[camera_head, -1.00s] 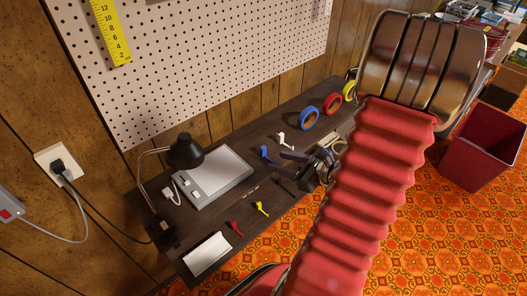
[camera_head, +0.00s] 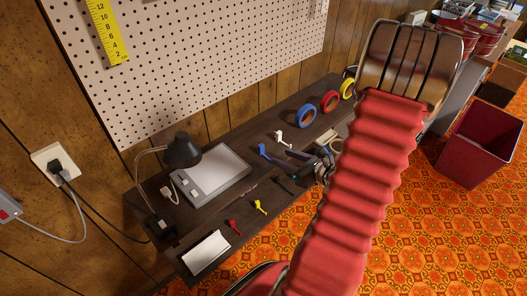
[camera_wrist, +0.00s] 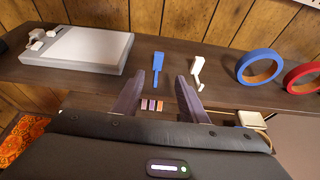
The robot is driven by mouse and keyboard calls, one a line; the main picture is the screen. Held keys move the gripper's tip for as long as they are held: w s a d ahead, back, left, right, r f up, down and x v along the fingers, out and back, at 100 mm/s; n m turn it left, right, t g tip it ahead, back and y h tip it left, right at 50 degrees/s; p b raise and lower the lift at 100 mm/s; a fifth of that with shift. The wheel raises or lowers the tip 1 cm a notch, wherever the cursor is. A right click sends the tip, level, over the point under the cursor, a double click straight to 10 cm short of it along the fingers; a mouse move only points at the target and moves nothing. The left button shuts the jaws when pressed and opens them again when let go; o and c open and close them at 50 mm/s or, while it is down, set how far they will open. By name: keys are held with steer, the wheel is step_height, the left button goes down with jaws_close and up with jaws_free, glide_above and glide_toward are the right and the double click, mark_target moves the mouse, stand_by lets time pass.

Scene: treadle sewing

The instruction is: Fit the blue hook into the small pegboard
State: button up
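The blue hook (camera_head: 263,151) lies on the dark wood bench. In the wrist view the blue hook (camera_wrist: 157,66) is ahead of my gripper (camera_wrist: 155,92), roughly in line with the gap between its fingers. My gripper (camera_head: 290,168) is open and empty, and its fingertips are close to the hook but apart from it. A large white pegboard (camera_head: 200,60) with rows of holes is on the wall. I cannot make out for certain which item is the small pegboard; a flat pale board (camera_head: 216,172) lies on the bench and shows no clear holes.
A white hook (camera_head: 279,138) lies beside the blue one; red (camera_head: 234,226) and yellow (camera_head: 260,207) hooks lie nearer the left end. Blue (camera_head: 306,116) and red (camera_head: 329,101) tape rolls stand to the right. A black lamp (camera_head: 183,152) stands by the flat board.

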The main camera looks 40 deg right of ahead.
mark_target(263, 152)
steer(key=shift+x, duration=2.5)
steer(key=shift+a+x, duration=0.1)
steer(key=shift+x, duration=1.2)
steer(key=shift+a+x, duration=0.15)
steer(key=shift+x, duration=1.15)
steer(key=shift+s+f, duration=0.1)
steer(key=shift+f, duration=0.1)
jaws_close()
